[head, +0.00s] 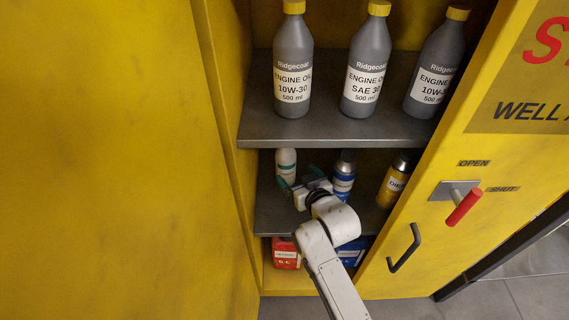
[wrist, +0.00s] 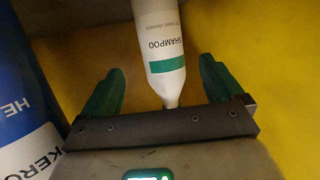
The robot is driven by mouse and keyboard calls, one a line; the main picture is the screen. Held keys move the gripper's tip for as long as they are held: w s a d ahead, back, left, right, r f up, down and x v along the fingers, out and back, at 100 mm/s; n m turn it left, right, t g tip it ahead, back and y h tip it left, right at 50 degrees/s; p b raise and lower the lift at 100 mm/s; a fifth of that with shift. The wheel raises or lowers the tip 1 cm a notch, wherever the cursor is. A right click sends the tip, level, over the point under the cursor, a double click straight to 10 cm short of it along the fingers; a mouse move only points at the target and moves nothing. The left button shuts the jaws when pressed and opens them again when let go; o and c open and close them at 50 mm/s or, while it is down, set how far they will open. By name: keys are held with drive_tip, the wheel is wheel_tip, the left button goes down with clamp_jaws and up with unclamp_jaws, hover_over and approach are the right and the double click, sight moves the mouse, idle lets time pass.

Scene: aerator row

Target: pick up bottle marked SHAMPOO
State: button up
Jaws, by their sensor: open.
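My gripper (head: 301,180) is open at this shelf. In the wrist view its green fingers (wrist: 160,85) lie on either side of the bottle, with a visible gap on both sides. The bottle's tip points toward the gripper's palm.
A blue and white bottle (head: 344,172) stands to the right of my gripper, also close at left in the wrist view (wrist: 22,105). A yellow bottle (head: 394,182) stands further right. Several engine oil bottles (head: 365,65) fill the upper shelf (head: 322,127). The yellow cabinet wall (head: 222,90) is close at left.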

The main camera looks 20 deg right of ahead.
sight(286, 163)
drive_tip(key=b+x, duration=0.2)
drive_tip(key=x, duration=0.6)
drive_tip(key=shift+w+a+b, duration=0.15)
drive_tip(key=shift+b, duration=0.15)
drive_tip(key=c, duration=1.3)
drive_tip(key=shift+r, duration=0.1)
drive_tip(key=shift+c, duration=0.5)
